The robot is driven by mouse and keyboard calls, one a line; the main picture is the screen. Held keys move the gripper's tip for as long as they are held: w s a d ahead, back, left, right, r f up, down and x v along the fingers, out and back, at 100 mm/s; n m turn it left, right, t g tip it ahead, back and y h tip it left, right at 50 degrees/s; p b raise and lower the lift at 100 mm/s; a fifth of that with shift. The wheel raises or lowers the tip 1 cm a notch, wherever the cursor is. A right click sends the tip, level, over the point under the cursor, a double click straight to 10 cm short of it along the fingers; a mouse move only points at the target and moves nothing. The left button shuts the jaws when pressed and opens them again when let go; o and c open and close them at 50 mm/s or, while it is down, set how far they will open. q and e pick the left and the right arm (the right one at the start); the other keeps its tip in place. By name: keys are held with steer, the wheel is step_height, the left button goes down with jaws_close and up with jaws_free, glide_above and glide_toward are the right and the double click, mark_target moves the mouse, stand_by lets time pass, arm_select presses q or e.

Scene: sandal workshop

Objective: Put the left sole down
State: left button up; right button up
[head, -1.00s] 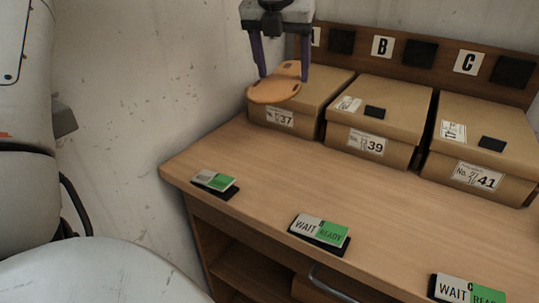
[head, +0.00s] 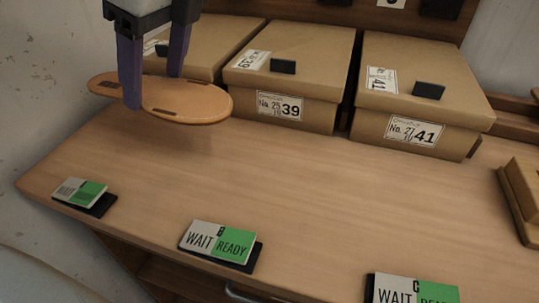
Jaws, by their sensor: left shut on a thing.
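A tan, sole-shaped piece (head: 190,101) with dark slots is in the head view at upper left. My left gripper (head: 155,88) is shut on the sole, with its purple fingers on either side of it. The sole is held roughly level above the wooden bench (head: 270,180), in front of the boxes, and looks apart from the bench top. My right gripper is not in view.
Lidded cardboard boxes stand along the back: one marked 39 (head: 290,80), one marked 41 (head: 420,100), and one partly hidden behind my gripper (head: 215,35). WAIT/READY signs (head: 220,243) line the front edge. A wooden piece (head: 522,195) is at the right. The middle bench is clear.

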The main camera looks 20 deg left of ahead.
arm_select(q)
steer(key=shift+s+d+f+n, duration=0.1)
steer(key=shift+d+n, duration=0.05)
steer(key=shift+n, duration=0.15)
steer(key=shift+s+f, duration=0.1)
steer(key=shift+f, duration=0.25)
steer(key=shift+f+b, duration=0.35)
steer(key=shift+f, duration=4.35)
steer(key=o, duration=1.2)
steer(key=shift+c, duration=0.2)
steer(key=shift+r+p, duration=0.25)
steer(key=shift+p, duration=0.1)
steer(key=v, duration=1.1)
steer(key=shift+d+r, duration=0.1)
steer(key=shift+r, duration=0.25)
